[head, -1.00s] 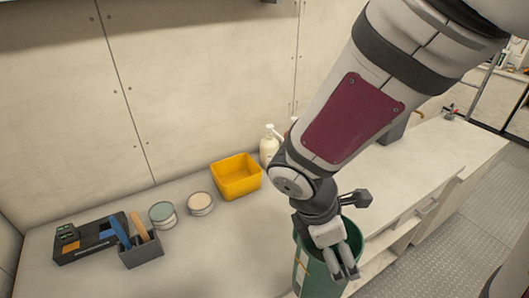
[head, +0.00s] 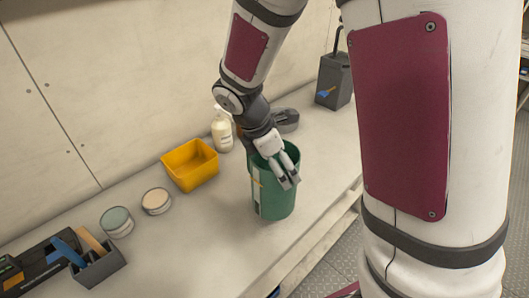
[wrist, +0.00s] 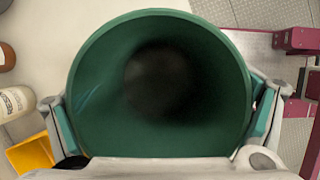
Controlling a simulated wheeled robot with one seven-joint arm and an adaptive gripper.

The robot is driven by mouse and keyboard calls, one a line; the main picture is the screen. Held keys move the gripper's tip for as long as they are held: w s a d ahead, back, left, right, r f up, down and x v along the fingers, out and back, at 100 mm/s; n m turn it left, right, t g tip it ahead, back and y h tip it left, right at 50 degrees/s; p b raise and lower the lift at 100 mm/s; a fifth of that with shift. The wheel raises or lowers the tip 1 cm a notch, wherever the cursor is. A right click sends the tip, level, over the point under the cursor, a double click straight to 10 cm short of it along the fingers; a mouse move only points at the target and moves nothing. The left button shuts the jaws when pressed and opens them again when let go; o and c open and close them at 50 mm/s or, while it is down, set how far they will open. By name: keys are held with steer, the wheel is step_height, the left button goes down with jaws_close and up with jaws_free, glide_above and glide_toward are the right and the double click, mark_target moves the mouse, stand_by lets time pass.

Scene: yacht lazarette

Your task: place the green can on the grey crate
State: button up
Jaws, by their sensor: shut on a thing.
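The green can (head: 274,200) is upright and open at the top. In the wrist view I look down into the can (wrist: 160,80). My gripper (head: 287,182) is shut on it, with a finger on either side in the wrist view (wrist: 162,118). The can is at or just above the white counter; I cannot tell whether its base touches. No plain grey crate is clear. A small dark grey box (head: 100,268) with brushes or tools in it stands at the lower left, and a taller dark grey container (head: 335,80) stands at the back right.
On the counter (head: 180,240) are a yellow bin (head: 190,165), a white pump bottle (head: 222,130), a grey low object (head: 286,120), and two round tins, green-lidded (head: 116,222) and cream-lidded (head: 156,201). The front stretch of counter left of the can is clear.

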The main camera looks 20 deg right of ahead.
steer(key=shift+w+d, duration=0.2)
steer(key=shift+w, duration=0.55)
steer(key=shift+f, duration=1.9)
steer(key=o, duration=1.7)
steer(key=shift+c, duration=0.2)
